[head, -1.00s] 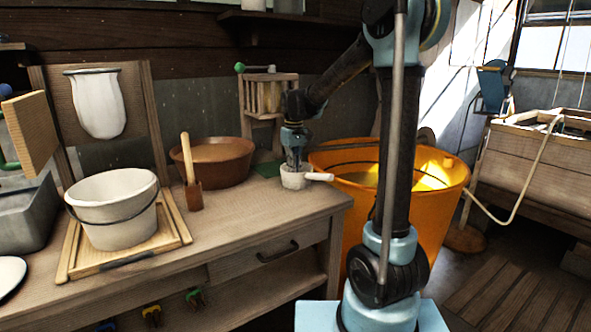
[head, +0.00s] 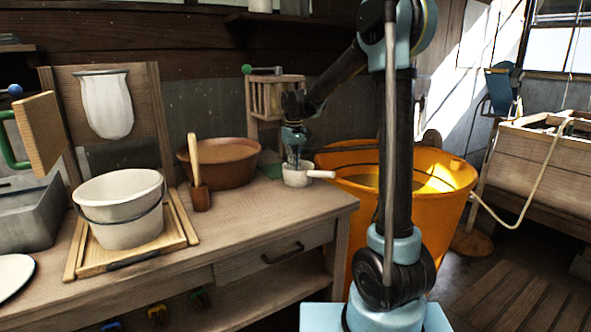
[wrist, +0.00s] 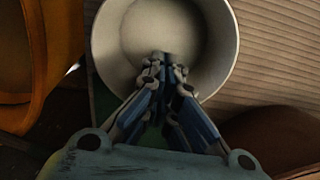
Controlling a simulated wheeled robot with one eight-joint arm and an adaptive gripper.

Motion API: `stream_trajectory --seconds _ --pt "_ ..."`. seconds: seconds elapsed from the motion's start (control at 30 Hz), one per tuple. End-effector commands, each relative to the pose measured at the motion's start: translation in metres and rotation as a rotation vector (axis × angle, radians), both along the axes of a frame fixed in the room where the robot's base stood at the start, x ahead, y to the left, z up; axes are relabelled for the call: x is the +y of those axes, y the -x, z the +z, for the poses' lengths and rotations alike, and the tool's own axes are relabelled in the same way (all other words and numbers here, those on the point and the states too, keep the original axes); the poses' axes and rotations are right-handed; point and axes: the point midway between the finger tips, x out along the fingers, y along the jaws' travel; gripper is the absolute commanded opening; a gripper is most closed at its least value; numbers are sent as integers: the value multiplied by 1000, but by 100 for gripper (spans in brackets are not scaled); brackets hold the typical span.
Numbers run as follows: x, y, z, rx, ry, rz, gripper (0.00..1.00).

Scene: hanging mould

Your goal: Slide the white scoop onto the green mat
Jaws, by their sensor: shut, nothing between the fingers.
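The white scoop (head: 297,180), a round cup with a handle pointing right, stands on the workbench near its right end. The green mat (head: 272,171) lies just left of it in the head view, partly hidden by the scoop. A strip of green (wrist: 104,103) shows below the scoop's rim in the wrist view. My gripper (head: 297,163) points down at the scoop. In the wrist view my gripper (wrist: 166,62) is shut, its fingertips over the inside of the scoop (wrist: 215,45). Whether they touch its wall or floor I cannot tell.
A brown bowl (head: 218,173) stands left of the mat, with a wooden-handled tool (head: 200,195) in front. A white bucket (head: 118,215) stands on a wooden board further left. A large orange tub (head: 440,220) is beyond the bench's right edge.

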Motion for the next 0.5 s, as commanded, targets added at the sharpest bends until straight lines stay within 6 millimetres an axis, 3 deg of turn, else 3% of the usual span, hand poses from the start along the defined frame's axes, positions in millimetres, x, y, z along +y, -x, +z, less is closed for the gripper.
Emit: stream_trajectory --seconds 0.5 --pt "-7 8 0 0 0 -1 0"
